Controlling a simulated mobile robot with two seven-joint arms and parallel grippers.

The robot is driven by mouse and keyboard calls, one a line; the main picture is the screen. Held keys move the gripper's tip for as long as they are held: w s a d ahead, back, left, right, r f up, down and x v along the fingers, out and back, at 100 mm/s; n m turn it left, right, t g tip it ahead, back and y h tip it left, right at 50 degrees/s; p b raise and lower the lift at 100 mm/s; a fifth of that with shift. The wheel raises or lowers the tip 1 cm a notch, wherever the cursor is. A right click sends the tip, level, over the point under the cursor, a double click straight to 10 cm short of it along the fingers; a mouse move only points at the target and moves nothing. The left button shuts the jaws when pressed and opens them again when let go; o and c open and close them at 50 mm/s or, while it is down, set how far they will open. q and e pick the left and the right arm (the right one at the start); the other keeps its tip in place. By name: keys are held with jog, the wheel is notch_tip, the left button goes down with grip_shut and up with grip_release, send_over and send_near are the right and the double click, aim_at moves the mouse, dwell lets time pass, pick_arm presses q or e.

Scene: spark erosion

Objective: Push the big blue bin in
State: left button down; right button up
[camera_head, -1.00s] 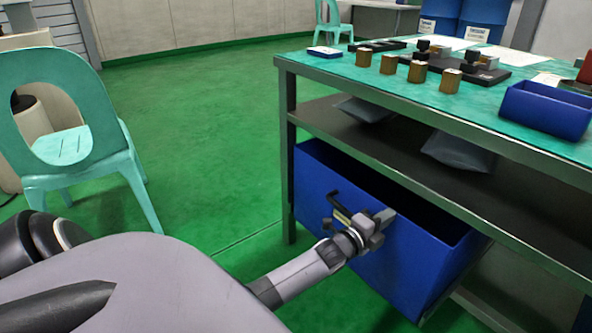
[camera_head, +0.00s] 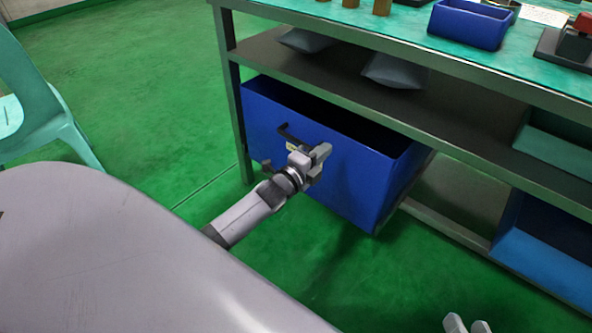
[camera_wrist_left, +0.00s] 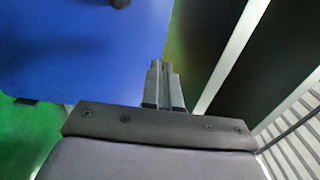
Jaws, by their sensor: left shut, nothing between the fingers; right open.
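The big blue bin (camera_head: 350,190) sits under the lower shelf of the workbench, its front sticking out past the bench frame and its open top partly visible. A dark handle (camera_head: 292,136) is on its front face. My left gripper (camera_head: 322,158) is shut and empty at the front face, right of the handle; I cannot tell whether it touches. In the left wrist view its closed fingers (camera_wrist_left: 164,82) show beside the blue bin face (camera_wrist_left: 75,50). My right gripper (camera_head: 466,326) is open at the bottom edge, apart from the bin.
The bench (camera_head: 480,75) has a green top carrying a small blue tray (camera_head: 470,25) and several brass-coloured pieces. Grey bags (camera_head: 393,72) lie on its shelf. Another blue bin (camera_head: 540,265) stands low at the right. A green chair (camera_head: 35,105) stands at the left. Floor in front is clear.

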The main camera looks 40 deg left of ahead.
pick_arm(q)
jog(key=s+p, duration=0.2)
jog(key=s, duration=0.6)
jog(key=shift+s+a+p, duration=0.2)
jog(key=shift+a+p, duration=0.15)
jog(key=shift+a, duration=0.1)
pick_arm(e)
jog(key=shift+s+d+r+h, duration=0.1)
jog(key=shift+d+r+h, duration=0.2)
jog(key=shift+d+h, duration=0.45)
